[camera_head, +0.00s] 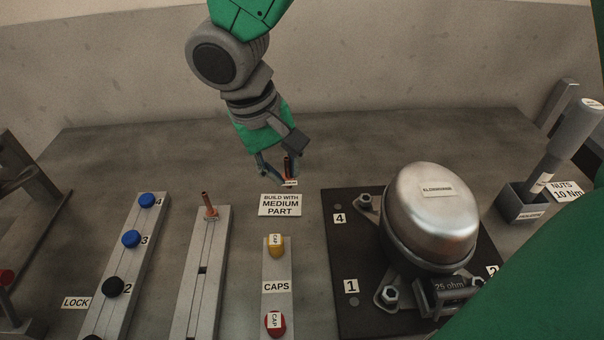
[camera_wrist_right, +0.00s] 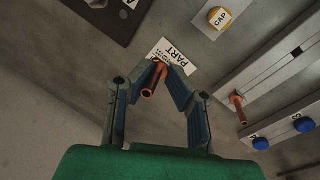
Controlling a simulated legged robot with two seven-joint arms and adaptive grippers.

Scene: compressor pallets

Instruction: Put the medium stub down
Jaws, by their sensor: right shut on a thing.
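The medium stub is a small copper tube (camera_head: 288,166), held between the fingertips of my right gripper (camera_head: 278,170). It also shows in the right wrist view (camera_wrist_right: 151,82), pinched at the tips of the two blue-lined fingers (camera_wrist_right: 157,70). In the head view it appears just behind the white "BUILD WITH MEDIUM PART" card (camera_head: 281,205); whether it touches the table is unclear. Another copper stub (camera_head: 209,206) stands upright at the far end of a grey rail (camera_head: 205,250). My left gripper is not in view.
A caps rail (camera_head: 277,300) with yellow (camera_head: 276,246) and red (camera_head: 275,322) caps stands in front of the card. The lock rail (camera_head: 135,262) with blue and black knobs is left. The compressor (camera_head: 430,215) sits on a dark plate (camera_head: 345,255) at right. Bare table lies behind the rails.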

